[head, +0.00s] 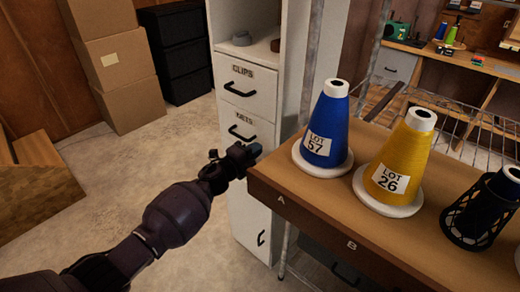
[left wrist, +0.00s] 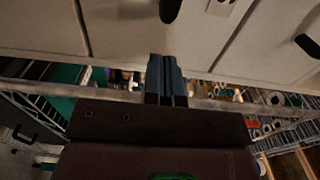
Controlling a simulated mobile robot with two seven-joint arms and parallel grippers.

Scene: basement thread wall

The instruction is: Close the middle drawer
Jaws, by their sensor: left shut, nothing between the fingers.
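A white cabinet (head: 229,20) stands at the centre of the head view. Its upper drawer (head: 262,102), labelled CLIPS, has a dark handle. Below it is the middle drawer (head: 229,132), with a label I cannot read surely and a dark handle; my left gripper partly covers its lower part. I cannot tell whether it stands slightly out. A lower front (head: 248,222) has its own handle. My left gripper (head: 255,150) is shut and empty, in front of the middle drawer below its handle; contact is unclear. Its fingers (left wrist: 167,75) point at white fronts in the left wrist view.
A wooden table (head: 310,205) close on the right carries a blue cone (head: 330,115), a yellow cone (head: 402,160) and a dark mesh holder (head: 470,225). Cardboard boxes (head: 115,60) and black drawers (head: 178,50) stand behind left. The floor left of the cabinet is clear.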

